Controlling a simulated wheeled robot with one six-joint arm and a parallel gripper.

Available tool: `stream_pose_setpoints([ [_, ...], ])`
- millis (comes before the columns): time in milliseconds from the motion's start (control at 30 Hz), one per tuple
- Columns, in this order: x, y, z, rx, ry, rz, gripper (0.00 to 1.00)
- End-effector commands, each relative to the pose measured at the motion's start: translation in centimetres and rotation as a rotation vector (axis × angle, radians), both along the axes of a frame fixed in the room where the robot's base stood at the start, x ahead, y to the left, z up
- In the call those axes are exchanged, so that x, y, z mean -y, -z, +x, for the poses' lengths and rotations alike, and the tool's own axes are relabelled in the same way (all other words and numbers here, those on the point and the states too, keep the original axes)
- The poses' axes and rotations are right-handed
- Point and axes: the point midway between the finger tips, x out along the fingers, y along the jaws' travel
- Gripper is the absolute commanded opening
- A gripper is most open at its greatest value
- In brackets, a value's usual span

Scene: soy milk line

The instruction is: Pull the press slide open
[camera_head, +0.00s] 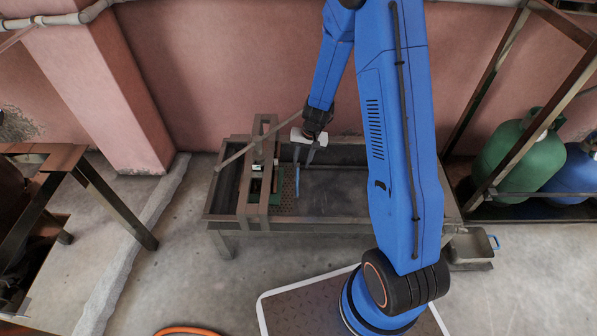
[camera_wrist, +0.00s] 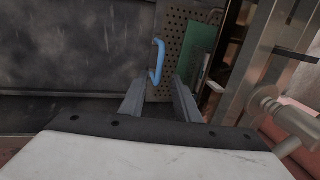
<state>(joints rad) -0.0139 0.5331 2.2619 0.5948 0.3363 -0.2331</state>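The press slide is a dark perforated plate (camera_head: 287,200) inside the press bench (camera_head: 330,222); it also shows in the wrist view (camera_wrist: 177,28). A blue handle (camera_head: 297,182) stands at its edge, and in the wrist view the same handle (camera_wrist: 158,65) lies just beyond the fingertips, nearly lined up with the gap between them. My gripper (camera_head: 303,158) hangs above the bench with its fingers pointing down. In the wrist view the fingers (camera_wrist: 158,88) are apart with nothing between them. Whether they touch the handle I cannot tell; they look apart from it.
The metal press frame (camera_head: 259,160) rises beside the slide, over a green part (camera_head: 267,198). A long bar (camera_head: 250,145) slants above the bench. The dark trough (camera_head: 335,185) right of the handle is empty.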

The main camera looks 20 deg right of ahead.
Motion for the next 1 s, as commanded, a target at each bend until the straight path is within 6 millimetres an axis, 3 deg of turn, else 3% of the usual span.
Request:
stream_pose_setpoints([
  [400,-1.0,5.4,0.2,-0.003,0.000,0.001,0.29],
  [900,-1.2,6.5,0.4,0.000,0.000,-0.001,0.29],
  [1000,-1.2,6.5,0.4,0.000,0.000,-0.001,0.08],
])
